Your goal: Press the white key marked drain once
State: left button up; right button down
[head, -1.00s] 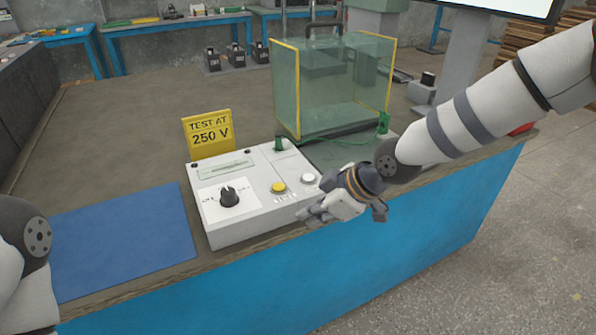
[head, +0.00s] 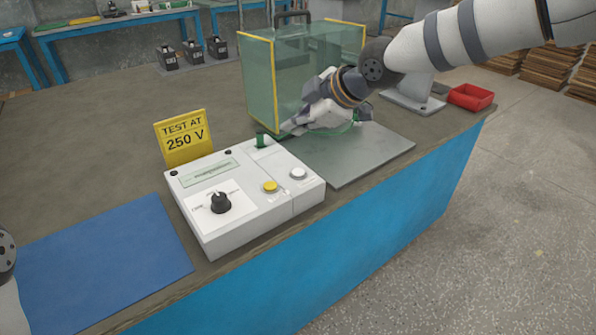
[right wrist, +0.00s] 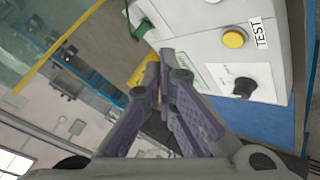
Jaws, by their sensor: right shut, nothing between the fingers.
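The white key (head: 298,174) sits on the top face of the white control box (head: 250,230), to the right of a yellow key (head: 270,187). The small print beside it is too small to read. My right gripper (head: 287,132) is shut and empty. In the head view its tips show beyond the white key, near the box's back right corner and the clear tank. In the right wrist view its closed fingertips (right wrist: 165,58) show, with the yellow key (right wrist: 233,39) and black knob (right wrist: 243,87) to their right. My left gripper is out of view.
A yellow "TEST AT 250 V" sign (head: 182,138) stands behind the box. The clear green tank (head: 270,80) is beside my right gripper. A grey plate (head: 365,160) lies right of the box, a blue mat (head: 100,260) left. A red tray (head: 470,97) stands farther right.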

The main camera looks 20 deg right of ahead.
jog(key=b, duration=0.1)
send_over(297, 174)
notch_tip(297, 174, down, 7)
jog(key=shift+r, duration=0.2)
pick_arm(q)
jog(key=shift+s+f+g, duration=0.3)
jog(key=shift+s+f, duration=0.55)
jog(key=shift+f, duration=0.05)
pick_arm(e)
jog(key=shift+f, duration=0.8)
jog(key=shift+f, duration=0.4)
jog(key=shift+f, duration=0.45)
jog(key=shift+r, duration=0.15)
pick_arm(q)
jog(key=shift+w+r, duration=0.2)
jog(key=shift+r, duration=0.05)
pick_arm(e)
jog(key=shift+r, duration=0.75)
